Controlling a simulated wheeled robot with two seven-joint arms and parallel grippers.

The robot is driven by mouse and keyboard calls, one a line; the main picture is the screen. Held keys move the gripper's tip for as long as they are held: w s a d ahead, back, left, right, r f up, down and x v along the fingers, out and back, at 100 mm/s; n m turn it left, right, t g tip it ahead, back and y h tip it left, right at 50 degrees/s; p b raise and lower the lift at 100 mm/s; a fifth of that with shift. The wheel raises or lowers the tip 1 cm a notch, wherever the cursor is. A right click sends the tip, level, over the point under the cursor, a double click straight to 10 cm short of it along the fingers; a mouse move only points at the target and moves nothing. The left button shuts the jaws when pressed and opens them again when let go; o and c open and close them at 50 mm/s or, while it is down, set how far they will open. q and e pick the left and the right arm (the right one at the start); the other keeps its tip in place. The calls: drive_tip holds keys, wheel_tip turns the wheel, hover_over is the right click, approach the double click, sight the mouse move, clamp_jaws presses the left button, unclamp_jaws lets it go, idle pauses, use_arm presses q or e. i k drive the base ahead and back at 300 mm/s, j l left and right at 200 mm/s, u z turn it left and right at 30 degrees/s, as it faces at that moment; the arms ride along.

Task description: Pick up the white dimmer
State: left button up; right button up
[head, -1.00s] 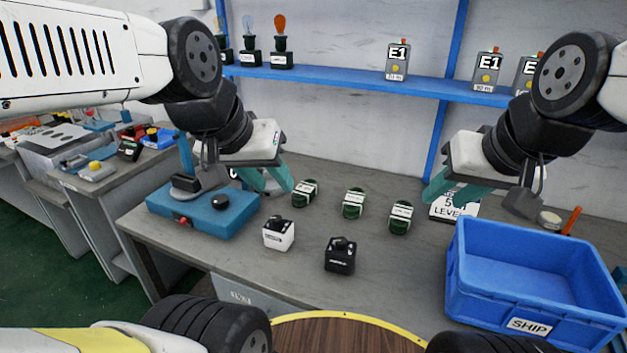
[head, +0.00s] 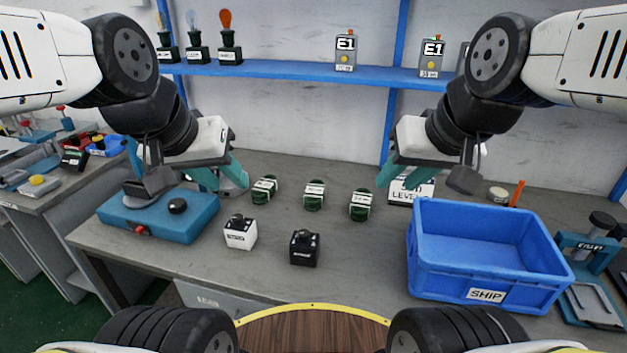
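The white dimmer (head: 240,233) is a small white block with a black knob on top. It stands upright on the grey table, left of a similar black dimmer (head: 304,248). My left gripper (head: 222,180) is above and behind the white dimmer, near the teal fixture, and does not touch it. Its teal fingers are partly hidden by the gripper body, so its opening is unclear. My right gripper (head: 402,180) hangs above the back of the table, right of the green parts and in front of the level sign. Its fingers appear spread, with nothing seen between them.
A teal fixture (head: 160,222) sits at left, and a blue SHIP bin (head: 490,277) at right. A blue shelf (head: 290,75) runs above the back. The table's front middle is clear.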

sight(243, 236)
drive_tip(key=j+z, duration=0.75)
drive_tip(key=j, duration=0.15)
drive_tip(key=k+j+z, duration=0.1)
drive_tip(key=j+z, duration=0.3)
drive_tip(key=k+j+z, duration=0.15)
drive_tip(key=j+z, duration=0.2)
drive_tip(key=j, duration=0.1)
